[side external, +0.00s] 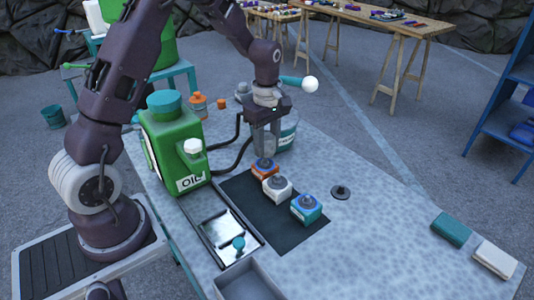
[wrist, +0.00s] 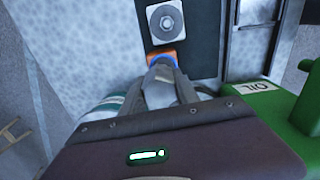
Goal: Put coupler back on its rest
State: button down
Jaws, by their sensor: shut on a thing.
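My gripper (side external: 263,155) points down over the orange block (side external: 266,172) at the far end of a dark mat (side external: 238,190). Its fingers are shut on the blue-grey top piece of this block, and the orange and blue show at the fingertips in the wrist view (wrist: 166,60). The fingers hide most of the held piece, and I cannot tell whether it is lifted.
A green oil can (side external: 175,145) with black hoses stands left of my gripper. A teal-and-white tub (side external: 288,132) is close behind it. A metal tray (side external: 225,232) with a teal knob lies left of the mat.

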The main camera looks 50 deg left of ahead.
notch_tip(320, 180, up, 11)
jog(key=shift+r, duration=0.15)
jog(key=w+d+f+m, duration=0.1)
jog(key=w+d+f, duration=0.2)
jog(key=w+d, duration=0.4)
jog(key=n, duration=0.1)
send_near(342, 186)
jog(key=shift+f, duration=4.15)
jog(key=c, duration=0.8)
grip_release()
jog(key=shift+c, duration=0.2)
jog(key=shift+r, duration=0.1)
